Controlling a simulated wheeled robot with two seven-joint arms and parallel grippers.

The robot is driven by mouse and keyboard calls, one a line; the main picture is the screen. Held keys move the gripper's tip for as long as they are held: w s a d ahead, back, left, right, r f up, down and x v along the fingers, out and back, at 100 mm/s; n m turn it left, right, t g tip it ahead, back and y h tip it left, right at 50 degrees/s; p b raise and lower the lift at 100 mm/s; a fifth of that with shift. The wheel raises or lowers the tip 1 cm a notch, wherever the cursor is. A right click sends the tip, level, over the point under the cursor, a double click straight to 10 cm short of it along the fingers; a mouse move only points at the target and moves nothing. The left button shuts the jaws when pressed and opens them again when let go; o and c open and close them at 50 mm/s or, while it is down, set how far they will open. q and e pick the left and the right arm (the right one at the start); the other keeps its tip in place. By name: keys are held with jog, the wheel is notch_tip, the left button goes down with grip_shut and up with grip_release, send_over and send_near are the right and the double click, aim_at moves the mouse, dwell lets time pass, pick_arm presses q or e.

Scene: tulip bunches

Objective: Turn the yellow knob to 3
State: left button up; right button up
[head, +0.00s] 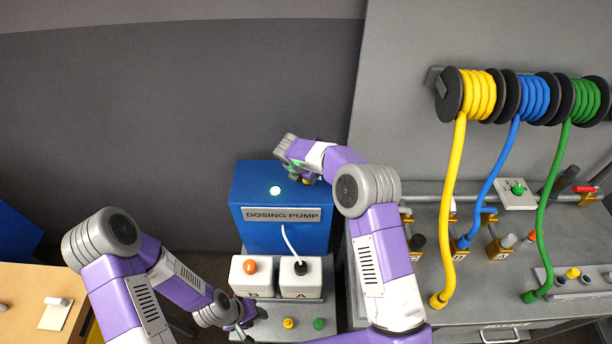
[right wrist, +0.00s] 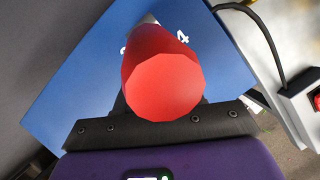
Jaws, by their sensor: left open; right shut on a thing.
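The blue dosing pump (head: 262,178) stands at the middle, with a lit lamp (head: 275,190) on its top. My right gripper (head: 305,180) is at the pump's top right. In the right wrist view it is shut on a red knob (right wrist: 163,85), which stands on the pump's blue face (right wrist: 85,95). A white 4 (right wrist: 183,41) shows past the knob; another white mark is mostly hidden, and I cannot read the pointer. My left gripper (head: 247,320) is open and low, left of the small pegs.
A white box with an orange button (head: 250,267) and one with a black plug (head: 300,268) stand before the pump. A yellow peg (head: 288,323) and a green peg (head: 318,323) are nearer. Yellow, blue and green hoses hang at the right over a grey bench (head: 480,308).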

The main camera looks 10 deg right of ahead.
jog(key=m, duration=0.2)
jog(key=m+g+h, duration=0.1)
jog(key=m, duration=0.1)
jog(key=shift+w+a+m+g, duration=0.2)
jog(key=shift+m+g, duration=0.1)
jog(key=shift+m, duration=0.1)
jog(key=m+g, duration=0.1)
jog(key=m, duration=0.2)
jog(key=shift+w+m, duration=0.1)
jog(key=shift+m, duration=0.2)
jog(key=shift+m+g+p, duration=0.3)
jog(key=shift+m+g, duration=0.2)
jog(key=shift+m, duration=0.3)
jog(key=o, duration=1)
jog(key=shift+o, duration=0.2)
